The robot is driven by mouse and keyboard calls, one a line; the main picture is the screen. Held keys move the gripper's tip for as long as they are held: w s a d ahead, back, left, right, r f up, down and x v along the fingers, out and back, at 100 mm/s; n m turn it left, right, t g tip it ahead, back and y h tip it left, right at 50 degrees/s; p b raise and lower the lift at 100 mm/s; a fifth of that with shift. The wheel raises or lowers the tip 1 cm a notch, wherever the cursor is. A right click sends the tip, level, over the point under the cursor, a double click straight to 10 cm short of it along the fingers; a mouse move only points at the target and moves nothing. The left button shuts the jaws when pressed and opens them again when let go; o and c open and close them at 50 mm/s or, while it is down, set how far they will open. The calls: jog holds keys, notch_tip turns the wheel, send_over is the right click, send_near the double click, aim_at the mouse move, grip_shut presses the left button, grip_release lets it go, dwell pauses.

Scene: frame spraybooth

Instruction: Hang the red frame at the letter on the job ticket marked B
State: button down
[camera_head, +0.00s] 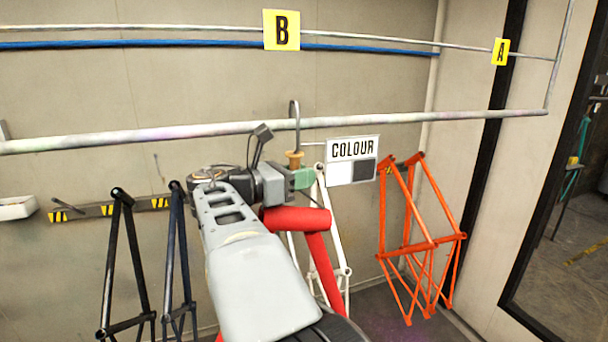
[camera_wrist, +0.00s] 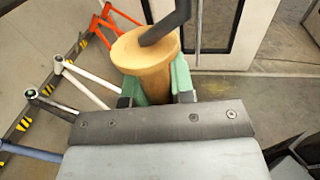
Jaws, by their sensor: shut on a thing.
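My gripper (camera_head: 298,178) is shut on the tan grip (camera_head: 294,158) of a dark hook (camera_head: 295,110); the tan grip also shows between green fingertips in the wrist view (camera_wrist: 148,50). The red frame (camera_head: 318,245) is below my gripper, partly hidden behind my arm. The hook's curved top rises above the front rail (camera_head: 200,132) in the picture; I cannot tell whether it touches the rail. A yellow plate lettered B (camera_head: 282,30) is on the rear rails, above and slightly left of the hook. A yellow plate A (camera_head: 501,52) is far right. No job ticket is clearly seen.
A white frame (camera_head: 342,272), an orange frame (camera_head: 408,245), a black frame (camera_head: 126,255) and a dark blue frame (camera_head: 178,260) stand by the wall. A blue rail (camera_head: 150,43) runs behind.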

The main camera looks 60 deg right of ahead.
jog(key=w+d+f+p, duration=0.1)
jog(key=w+d+f, duration=0.1)
jog(key=w+d, duration=0.2)
jog(key=shift+w+d+f, duration=0.25)
jog(key=shift+w+d, duration=0.15)
jog(key=shift+w, duration=0.6)
dwell(0.4)
jog(key=shift+f, duration=0.15)
dwell(0.4)
jog(key=c, duration=1)
grip_release()
jog(key=shift+o, duration=0.6)
jog(key=shift+f, duration=0.1)
jog(key=b+v, duration=0.2)
jog(key=v, duration=1.2)
jog(key=shift+b, duration=0.35)
